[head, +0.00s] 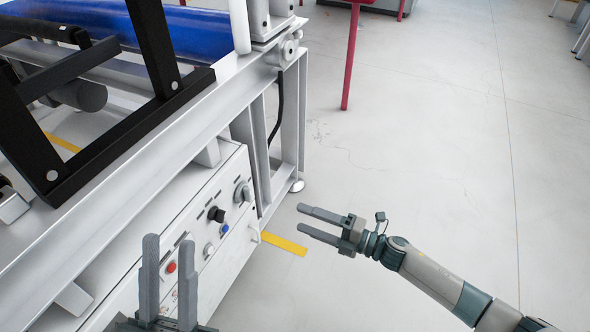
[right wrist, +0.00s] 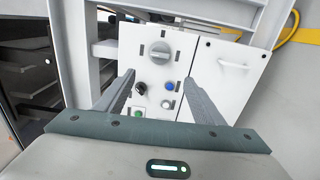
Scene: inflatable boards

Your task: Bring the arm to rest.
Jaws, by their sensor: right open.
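My right arm reaches in from the lower right in the head view. Its gripper (head: 300,218) is open and empty, pointing left toward the machine's white control panel (head: 196,222) and apart from it. In the right wrist view its two fingers (right wrist: 159,79) stand apart with the panel (right wrist: 205,45) seen beyond them. My left gripper (head: 168,240) is at the bottom left of the head view, fingers upright and apart, with nothing between them. Most of my left arm is out of frame.
The panel has a grey rotary switch (right wrist: 160,50), a black knob (right wrist: 141,88), a blue button (right wrist: 169,86) and a red button (head: 171,267). The machine frame (head: 165,150) carries a blue roll (head: 180,28). A red post (head: 350,60) stands behind. The floor at right is clear.

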